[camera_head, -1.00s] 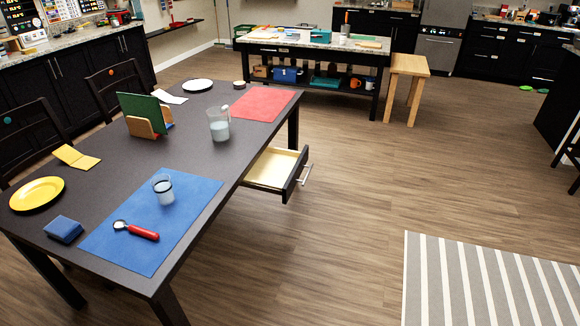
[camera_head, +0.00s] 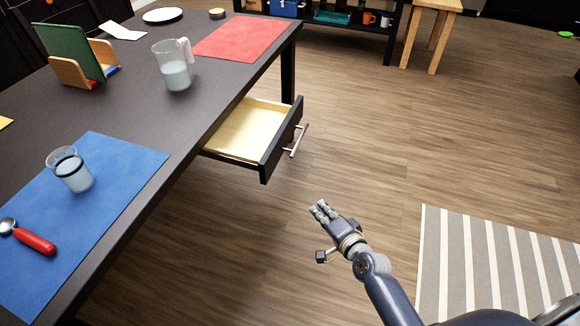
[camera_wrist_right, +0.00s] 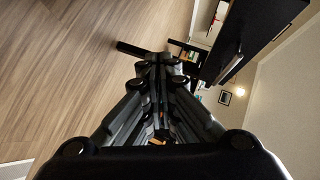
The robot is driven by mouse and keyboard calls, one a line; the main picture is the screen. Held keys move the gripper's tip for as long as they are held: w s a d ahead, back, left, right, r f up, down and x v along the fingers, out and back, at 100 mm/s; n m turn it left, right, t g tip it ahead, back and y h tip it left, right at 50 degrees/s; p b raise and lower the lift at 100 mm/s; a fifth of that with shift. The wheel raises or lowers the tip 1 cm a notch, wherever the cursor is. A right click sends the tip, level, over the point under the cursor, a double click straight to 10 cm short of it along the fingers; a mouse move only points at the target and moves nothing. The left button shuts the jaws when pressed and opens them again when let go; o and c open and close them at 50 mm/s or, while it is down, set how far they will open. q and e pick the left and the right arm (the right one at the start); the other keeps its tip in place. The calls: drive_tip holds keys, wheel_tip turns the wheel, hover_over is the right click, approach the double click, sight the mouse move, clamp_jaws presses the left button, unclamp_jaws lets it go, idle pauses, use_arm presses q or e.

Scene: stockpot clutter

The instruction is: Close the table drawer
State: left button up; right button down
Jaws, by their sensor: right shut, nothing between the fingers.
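The table drawer (camera_head: 248,132) stands open from the right side of the dark table (camera_head: 128,98). Its pale wooden inside looks empty. Its dark front carries a silver bar handle (camera_head: 299,141). My right gripper (camera_head: 322,211) is below and to the right of the handle in the head view, apart from it, over the floor. It is shut and empty. In the right wrist view its fingers (camera_wrist_right: 158,62) are together, with a dark bar-like shape near their tips that I cannot identify for sure. My left gripper is not in view.
On the table are a pitcher (camera_head: 174,66), a glass (camera_head: 71,170) and a red-handled scoop (camera_head: 32,238) on a blue mat (camera_head: 122,160), a red mat (camera_head: 240,37) and a book stand (camera_head: 84,65). A striped rug (camera_head: 490,262) lies at right. The floor (camera_head: 395,120) between is clear.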

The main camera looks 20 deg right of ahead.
wheel_tip(320, 180, up, 12)
drive_tip(key=w+m+t+y+b, duration=0.1)
drive_tip(key=w+m+t+b, duration=0.1)
drive_tip(key=m+t+b, duration=0.15)
approach(282, 137)
drive_tip(key=w+d, duration=0.2)
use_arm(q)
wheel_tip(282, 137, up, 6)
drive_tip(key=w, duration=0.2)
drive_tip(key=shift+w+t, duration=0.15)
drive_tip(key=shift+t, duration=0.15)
use_arm(e)
drive_tip(key=shift+w+a, duration=1.2)
drive_tip(key=shift+a, duration=0.2)
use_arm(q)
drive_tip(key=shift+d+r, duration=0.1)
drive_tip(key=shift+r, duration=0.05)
use_arm(e)
drive_tip(key=shift+a, duration=0.1)
